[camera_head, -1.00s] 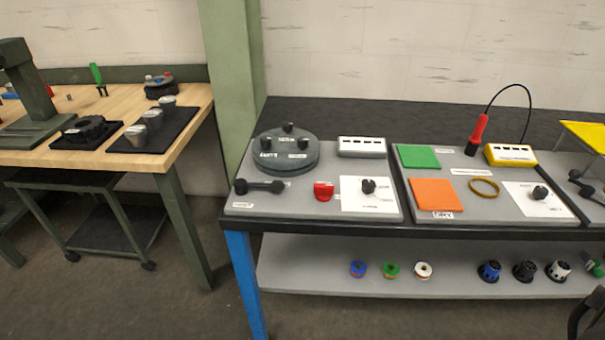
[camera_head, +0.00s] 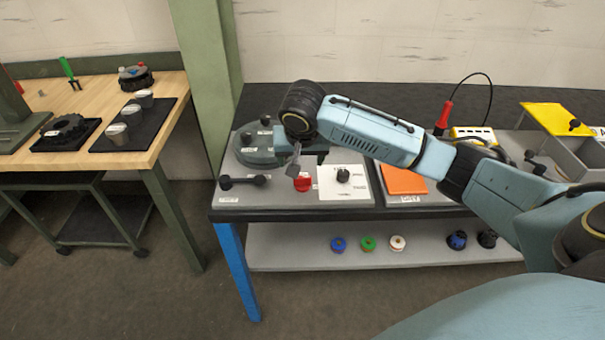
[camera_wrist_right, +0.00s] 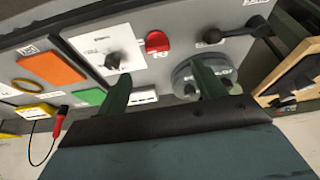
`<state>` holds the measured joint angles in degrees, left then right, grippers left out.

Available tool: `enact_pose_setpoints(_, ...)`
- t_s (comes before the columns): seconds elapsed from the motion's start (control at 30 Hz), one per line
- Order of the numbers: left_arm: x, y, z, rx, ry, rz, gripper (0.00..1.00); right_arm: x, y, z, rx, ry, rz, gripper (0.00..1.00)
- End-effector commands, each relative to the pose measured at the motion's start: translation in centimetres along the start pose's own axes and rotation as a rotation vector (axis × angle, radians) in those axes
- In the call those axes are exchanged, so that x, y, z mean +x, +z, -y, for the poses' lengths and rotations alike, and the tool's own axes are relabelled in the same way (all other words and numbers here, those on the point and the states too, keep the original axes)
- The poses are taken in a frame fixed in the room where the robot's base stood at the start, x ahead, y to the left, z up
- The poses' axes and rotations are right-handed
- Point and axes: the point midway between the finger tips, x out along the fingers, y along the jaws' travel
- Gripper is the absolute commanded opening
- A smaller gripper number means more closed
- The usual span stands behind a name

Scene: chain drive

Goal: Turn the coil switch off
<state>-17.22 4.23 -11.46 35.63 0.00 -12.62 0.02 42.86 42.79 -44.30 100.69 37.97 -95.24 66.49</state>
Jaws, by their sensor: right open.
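A black rotary knob (camera_head: 343,175) stands on a white labelled plate (camera_head: 345,193) on the left grey panel. In the right wrist view the same knob (camera_wrist_right: 112,61) shows on its plate, which appears upside down. The labels are too small for me to tell which switch is the coil switch. My right gripper (camera_head: 298,166) hangs above this panel, left of the knob and near a red part (camera_head: 303,184). In the wrist view its fingers (camera_wrist_right: 163,88) are apart with nothing between them. My right arm hides the right panel's knob. My left gripper is out of view.
A round grey disc (camera_head: 262,157) and a black double-ended handle (camera_head: 243,181) lie on the left panel. Small coloured parts sit on the lower shelf (camera_head: 300,255).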

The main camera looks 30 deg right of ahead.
Motion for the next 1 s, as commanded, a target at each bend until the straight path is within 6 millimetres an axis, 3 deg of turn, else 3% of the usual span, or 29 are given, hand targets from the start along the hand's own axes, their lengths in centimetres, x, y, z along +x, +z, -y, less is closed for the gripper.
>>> enact_pose_setpoints(0.17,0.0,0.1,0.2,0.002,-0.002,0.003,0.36,0.1,-0.9,-0.6,0.034,0.018,-0.003,0.69)
enact_pose_setpoints(0.7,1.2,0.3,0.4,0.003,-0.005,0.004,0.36,10.3,-0.8,-0.7,0.032,0.017,-0.004,0.69)
enact_pose_setpoints(1.0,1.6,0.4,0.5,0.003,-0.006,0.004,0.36,12.7,-0.9,-0.7,0.031,0.015,-0.005,0.69)
